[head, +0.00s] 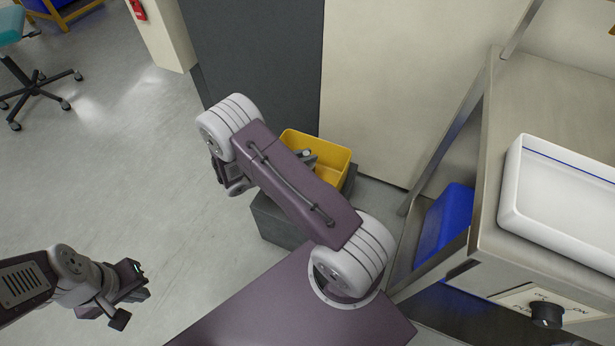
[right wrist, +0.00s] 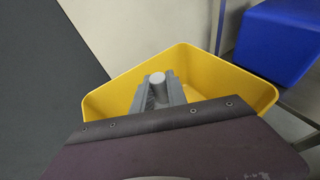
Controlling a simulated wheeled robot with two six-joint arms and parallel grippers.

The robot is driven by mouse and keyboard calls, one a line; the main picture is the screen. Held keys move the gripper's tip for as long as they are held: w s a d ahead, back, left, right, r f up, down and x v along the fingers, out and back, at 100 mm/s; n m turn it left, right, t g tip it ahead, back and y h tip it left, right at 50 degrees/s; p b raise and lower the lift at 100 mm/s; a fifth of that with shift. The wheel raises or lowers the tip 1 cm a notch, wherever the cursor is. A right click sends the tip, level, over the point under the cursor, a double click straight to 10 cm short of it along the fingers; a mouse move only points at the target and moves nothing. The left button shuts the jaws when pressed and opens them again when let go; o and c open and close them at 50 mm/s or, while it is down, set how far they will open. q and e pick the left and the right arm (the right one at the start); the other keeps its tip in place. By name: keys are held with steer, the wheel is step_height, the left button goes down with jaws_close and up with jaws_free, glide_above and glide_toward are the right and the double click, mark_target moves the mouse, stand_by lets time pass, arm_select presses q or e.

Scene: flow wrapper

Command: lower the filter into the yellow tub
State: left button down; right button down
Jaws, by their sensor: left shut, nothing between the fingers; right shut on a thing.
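The yellow tub (head: 336,156) stands open on a dark grey block, partly covered by my right arm in the head view. It also fills the middle of the right wrist view (right wrist: 235,88). My right gripper (right wrist: 160,92) points into the tub's opening, its grey fingers shut on the filter. The filter's pale grey round end (right wrist: 157,77) shows between the fingers; the rest is hidden. How deep it sits, and whether it touches the tub floor, I cannot tell. My left gripper (head: 132,284) is shut and empty over the open floor at lower left.
The grey block (head: 275,222) under the tub stands before a pale cabinet wall (head: 405,90) and dark panel (head: 255,50). To the right are a steel counter with a white tray (head: 512,190), a blue bin (head: 445,222) and a black knob (head: 546,314).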

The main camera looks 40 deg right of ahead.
steer(key=shift+f+b, duration=0.3)
steer(key=shift+f, duration=0.1)
steer(key=c, duration=1.3)
jaws_free()
steer(key=shift+o, duration=0.2)
steer(key=p+v, duration=0.4)
steer(key=v, duration=0.5)
